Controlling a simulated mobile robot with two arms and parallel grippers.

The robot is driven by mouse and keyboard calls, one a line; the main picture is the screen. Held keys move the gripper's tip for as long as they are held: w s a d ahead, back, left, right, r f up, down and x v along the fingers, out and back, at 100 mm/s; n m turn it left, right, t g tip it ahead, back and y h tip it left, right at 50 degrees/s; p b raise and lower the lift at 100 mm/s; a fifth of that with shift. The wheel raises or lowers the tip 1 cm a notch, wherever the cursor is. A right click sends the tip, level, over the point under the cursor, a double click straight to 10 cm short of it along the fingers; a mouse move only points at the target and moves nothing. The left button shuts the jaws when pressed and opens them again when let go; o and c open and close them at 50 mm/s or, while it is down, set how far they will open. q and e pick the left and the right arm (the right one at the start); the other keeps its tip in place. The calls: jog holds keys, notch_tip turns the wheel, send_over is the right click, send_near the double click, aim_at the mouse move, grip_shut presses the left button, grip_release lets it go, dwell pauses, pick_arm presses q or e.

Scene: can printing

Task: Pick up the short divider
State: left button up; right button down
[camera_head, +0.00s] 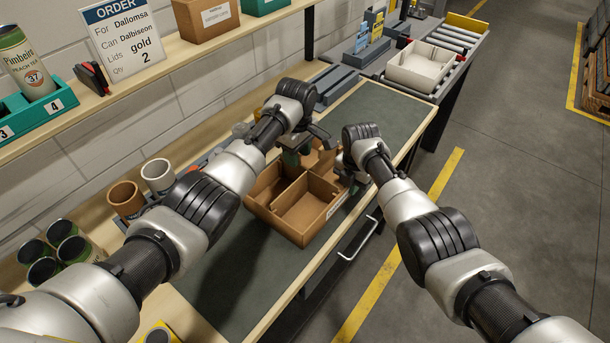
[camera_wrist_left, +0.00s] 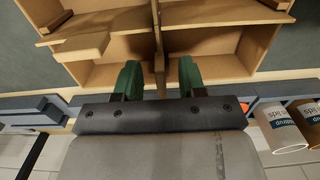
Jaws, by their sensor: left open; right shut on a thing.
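An open cardboard box (camera_head: 285,227) with inner dividers stands on the grey work mat. A cardboard divider (camera_wrist_left: 158,42) runs between the fingers of my left gripper (camera_wrist_left: 160,78) in the left wrist view. The left gripper is open, pointing down over the far part of the box (camera_head: 296,152). A shorter cardboard piece (camera_wrist_left: 80,48) shows to the left of it, inside the box. My right gripper (camera_head: 346,172) is at the box's right side, shut on what appears to be the box wall; its fingertips are partly hidden.
Brown and white cups (camera_head: 126,199) stand left of the mat; the brown one also shows in the left wrist view (camera_wrist_left: 280,127). Several dark cans (camera_head: 60,250) stand nearer. A white tray (camera_head: 420,67) sits by the roller conveyor (camera_head: 462,38). The near mat (camera_head: 225,285) is clear.

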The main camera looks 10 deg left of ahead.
pick_arm(q)
jog(key=shift+f, duration=0.85)
jog(key=shift+c, duration=0.3)
grip_shut()
notch_tip(320, 180, up, 18)
pick_arm(e)
jog(key=c, duration=1.2)
grip_release()
